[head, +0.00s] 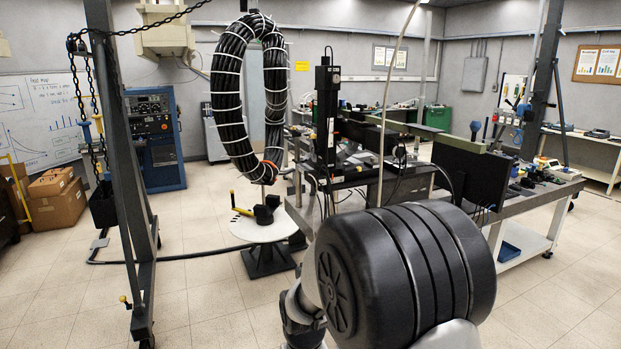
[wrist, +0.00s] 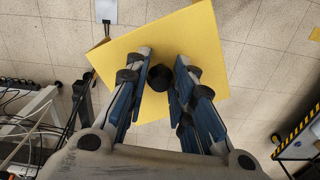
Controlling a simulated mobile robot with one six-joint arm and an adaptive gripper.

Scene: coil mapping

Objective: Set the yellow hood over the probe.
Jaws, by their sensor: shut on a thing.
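The yellow hood (wrist: 215,55) shows from above in the wrist view as a flat, four-sided yellow top with a round black knob (wrist: 160,77) at its middle. My gripper (wrist: 161,88) has its two blue-grey fingers on either side of this knob and is shut on it. The hood hangs turned at an angle, with tiled floor around it. What lies under the hood is hidden. In the head view the hood and my gripper are not seen; my own dark arm joint covers the lower middle. I cannot pick out the probe with certainty in either view.
A large black coil (head: 229,95) stands upright over a round white-topped stand (head: 262,232) with a small yellow-handled fitting. A bench (head: 510,205) with equipment is at right. A dark hoist frame (head: 125,170) is at left. A yellow-black striped edge (wrist: 298,124) shows at right in the wrist view.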

